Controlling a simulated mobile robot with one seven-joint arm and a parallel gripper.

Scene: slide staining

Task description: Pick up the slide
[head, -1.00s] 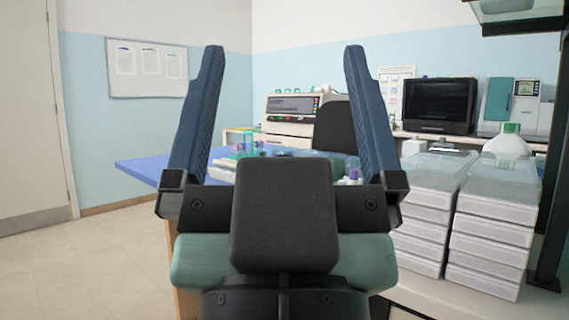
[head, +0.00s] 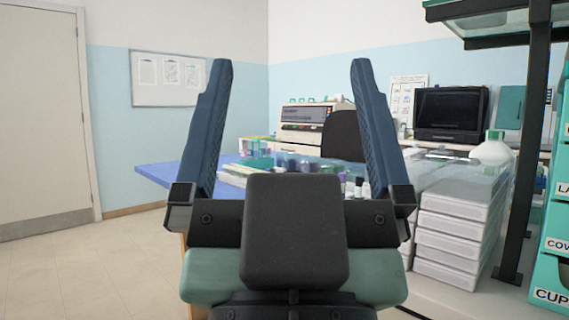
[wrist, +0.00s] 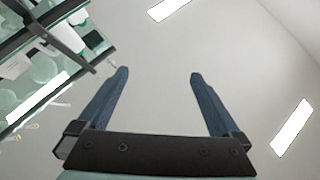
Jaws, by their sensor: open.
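My gripper (head: 290,85) is open and empty in the middle of the head view, with its two blue fingers pointing up and wide apart. In the wrist view my gripper (wrist: 158,75) also shows open, with the ceiling behind it and nothing between the fingers. I cannot make out a slide in either view. My gripper and wrist hide part of the bench behind them.
A blue-topped bench (head: 160,174) with small bottles and racks stands ahead. Stacked white trays (head: 455,225) stand at the right, near a dark shelf post (head: 522,150) and teal bins (head: 553,240). A monitor (head: 451,112) is at the back. The floor (head: 80,270) at the left is clear.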

